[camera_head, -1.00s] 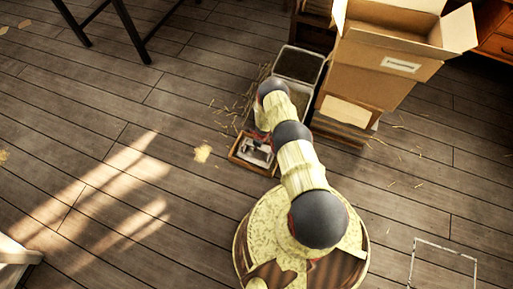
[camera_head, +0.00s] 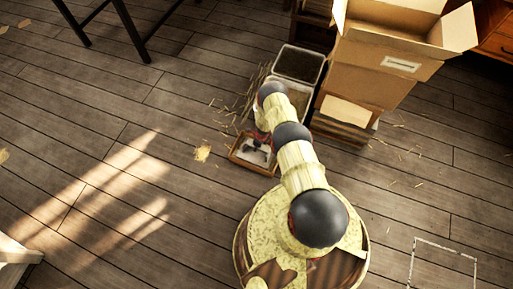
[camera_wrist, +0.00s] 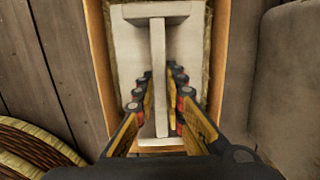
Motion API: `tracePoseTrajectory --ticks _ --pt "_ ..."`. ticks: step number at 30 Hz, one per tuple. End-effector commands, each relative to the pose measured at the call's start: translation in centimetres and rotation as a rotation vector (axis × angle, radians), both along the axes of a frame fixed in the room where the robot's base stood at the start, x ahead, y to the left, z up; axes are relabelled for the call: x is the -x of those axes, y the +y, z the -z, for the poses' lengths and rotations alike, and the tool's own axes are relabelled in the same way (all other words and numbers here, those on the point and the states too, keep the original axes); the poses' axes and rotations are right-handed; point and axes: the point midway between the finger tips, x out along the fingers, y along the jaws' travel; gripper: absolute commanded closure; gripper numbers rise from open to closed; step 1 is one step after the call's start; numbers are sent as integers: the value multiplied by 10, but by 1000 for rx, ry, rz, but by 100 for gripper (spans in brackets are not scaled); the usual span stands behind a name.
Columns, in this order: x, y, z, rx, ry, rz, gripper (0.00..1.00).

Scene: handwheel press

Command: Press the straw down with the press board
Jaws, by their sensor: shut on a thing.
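The press board (camera_wrist: 132,55) is a pale flat plate with a raised pale bar handle along its middle and a crosspiece at the far end. It lies inside a wooden box (camera_wrist: 98,60), which also shows in the head view (camera_head: 236,152). A narrow strip of straw (camera_wrist: 206,62) shows between board and box wall; straw under the board is hidden. My gripper (camera_wrist: 160,76) is shut on the press board's handle, one finger along each side. In the head view, my arm partly covers the box and gripper.
Two grey bins stand behind the box; the farther one (camera_head: 298,64) is clearest. An open cardboard box (camera_head: 380,70) stands to the right. Loose straw (camera_head: 236,106) lies on the floor by the bins. The wooden floor at left is open.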

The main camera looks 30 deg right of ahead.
Motion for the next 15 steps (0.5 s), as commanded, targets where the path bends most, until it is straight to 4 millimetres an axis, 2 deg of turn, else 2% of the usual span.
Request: tracePoseTrajectory --ticks 15 --pt "-1 0 6 0 -1 0 100"
